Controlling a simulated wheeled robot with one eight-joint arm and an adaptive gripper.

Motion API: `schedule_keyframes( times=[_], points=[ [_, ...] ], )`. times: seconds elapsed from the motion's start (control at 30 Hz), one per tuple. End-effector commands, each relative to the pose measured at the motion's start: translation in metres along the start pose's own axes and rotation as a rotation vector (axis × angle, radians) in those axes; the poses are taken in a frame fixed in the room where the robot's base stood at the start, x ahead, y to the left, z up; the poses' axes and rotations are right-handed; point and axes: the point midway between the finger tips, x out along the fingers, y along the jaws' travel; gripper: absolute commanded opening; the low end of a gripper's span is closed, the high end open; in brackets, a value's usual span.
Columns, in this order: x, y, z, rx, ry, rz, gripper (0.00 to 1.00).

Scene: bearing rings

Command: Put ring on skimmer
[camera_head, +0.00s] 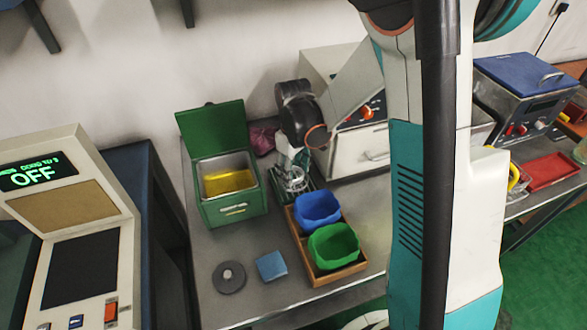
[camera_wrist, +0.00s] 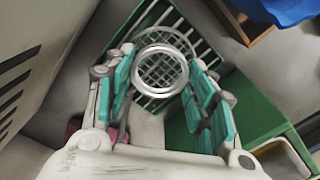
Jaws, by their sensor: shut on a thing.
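A shiny metal ring (camera_wrist: 138,73) is held between the teal fingers of my gripper (camera_wrist: 162,78) in the wrist view. My gripper (camera_head: 294,172) also shows in the head view, pointing down behind the blue bin, shut on the ring. In the head view the basket (camera_head: 312,197) is mostly hidden by my gripper and the blue bin.
A green box (camera_head: 222,212) with an open lid and yellow liquid stands left of my gripper. A wooden tray (camera_head: 335,277) holds a blue bin (camera_head: 316,208) and a green bin (camera_head: 334,246). A grey disc (camera_head: 229,278) and blue block (camera_head: 271,266) lie in front. A white oven (camera_head: 357,157) stands behind.

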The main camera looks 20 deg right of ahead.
Motion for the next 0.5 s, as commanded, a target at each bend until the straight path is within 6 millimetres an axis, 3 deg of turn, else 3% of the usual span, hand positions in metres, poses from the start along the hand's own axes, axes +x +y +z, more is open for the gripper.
schedule_keyframes(
  times=[0.5],
  points=[
    [0.0065, 0.0000, 0.0000, 0.000, 0.000, 0.000, 0.28]
  ],
)
